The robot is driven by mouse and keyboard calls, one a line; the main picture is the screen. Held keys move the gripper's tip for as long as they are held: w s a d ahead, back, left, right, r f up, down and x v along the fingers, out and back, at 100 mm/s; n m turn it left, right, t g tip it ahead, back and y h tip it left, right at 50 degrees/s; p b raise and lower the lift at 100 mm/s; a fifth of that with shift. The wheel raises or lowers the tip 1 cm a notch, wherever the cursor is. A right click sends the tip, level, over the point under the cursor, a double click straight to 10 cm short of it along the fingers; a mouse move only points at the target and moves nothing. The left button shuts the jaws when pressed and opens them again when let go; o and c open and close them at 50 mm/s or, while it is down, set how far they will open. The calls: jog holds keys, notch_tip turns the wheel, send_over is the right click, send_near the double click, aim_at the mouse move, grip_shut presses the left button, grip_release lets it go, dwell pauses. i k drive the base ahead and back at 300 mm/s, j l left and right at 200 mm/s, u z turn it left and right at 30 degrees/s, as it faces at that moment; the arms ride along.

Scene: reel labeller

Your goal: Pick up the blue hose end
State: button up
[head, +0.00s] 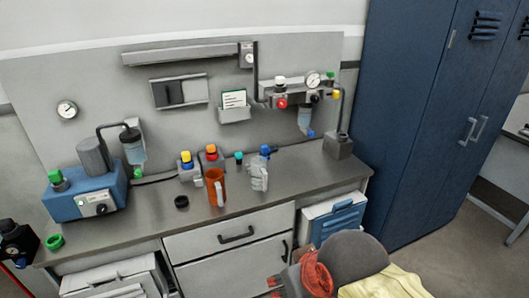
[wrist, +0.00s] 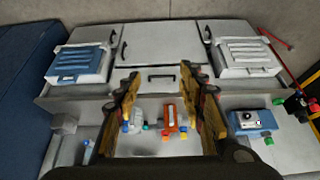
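In the wrist view a small blue piece (wrist: 125,127), which looks like the same hose end, shows beside the left finger. My gripper (wrist: 160,72) is open and empty, its two orange-brown fingers wide apart above the bench and drawer front. It is well short of the hose end and touches nothing.
An orange mug (head: 216,187) stands left of the glove shape. A blue machine (head: 87,193) is at left, a grey block (head: 338,146) at right. A blue locker (head: 420,110) stands farther right.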

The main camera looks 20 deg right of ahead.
aim_at(263, 148)
jog(key=i+l, duration=0.65)
jog(key=i, duration=0.2)
jog(key=i+l, duration=0.7)
jog(key=i, duration=0.1)
